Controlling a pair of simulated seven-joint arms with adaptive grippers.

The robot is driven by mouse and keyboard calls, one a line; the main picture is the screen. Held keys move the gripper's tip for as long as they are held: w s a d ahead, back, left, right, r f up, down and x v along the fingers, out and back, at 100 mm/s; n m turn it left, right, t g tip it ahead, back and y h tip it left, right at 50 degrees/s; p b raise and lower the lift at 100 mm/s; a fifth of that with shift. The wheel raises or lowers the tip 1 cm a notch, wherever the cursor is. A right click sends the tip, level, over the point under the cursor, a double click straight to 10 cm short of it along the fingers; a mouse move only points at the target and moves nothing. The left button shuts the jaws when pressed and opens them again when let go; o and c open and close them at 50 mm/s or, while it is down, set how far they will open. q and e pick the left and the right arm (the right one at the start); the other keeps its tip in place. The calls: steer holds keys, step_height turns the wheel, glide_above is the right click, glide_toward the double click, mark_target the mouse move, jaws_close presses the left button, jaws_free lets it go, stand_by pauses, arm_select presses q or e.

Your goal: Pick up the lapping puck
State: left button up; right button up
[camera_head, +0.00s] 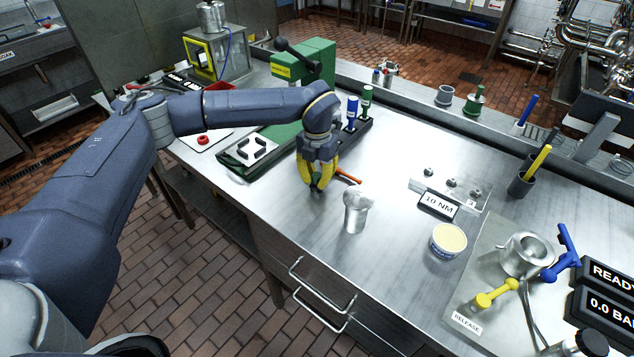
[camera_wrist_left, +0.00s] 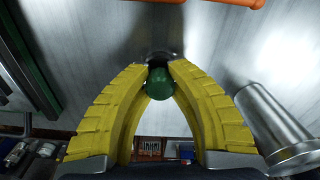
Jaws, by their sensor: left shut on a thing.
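The lapping puck shows as a small green knob (camera_wrist_left: 160,82) between the yellow fingertips of my left gripper (camera_wrist_left: 160,75) in the left wrist view. A dark round part shows just beyond the knob, against the steel bench. In the head view my left gripper (camera_head: 316,185) points down low over the bench top (camera_head: 400,130), near its front edge. It is shut on the green knob (camera_head: 316,180), which is mostly hidden by the fingers. I cannot tell whether the puck touches the bench. My right gripper is not in view.
A steel flanged cylinder (camera_head: 355,213) stands close right of my left gripper, and an orange-handled tool (camera_head: 348,176) lies just behind. A cream-filled tub (camera_head: 448,240), a 10 NM display (camera_head: 438,204) and a green press (camera_head: 312,62) stand farther off. Bare bench lies behind the cylinder.

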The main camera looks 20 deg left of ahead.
mark_target(317, 174)
arm_select(q)
steer(key=shift+r, duration=0.15)
jaws_close()
step_height(317, 174, up, 20)
stand_by(0.6)
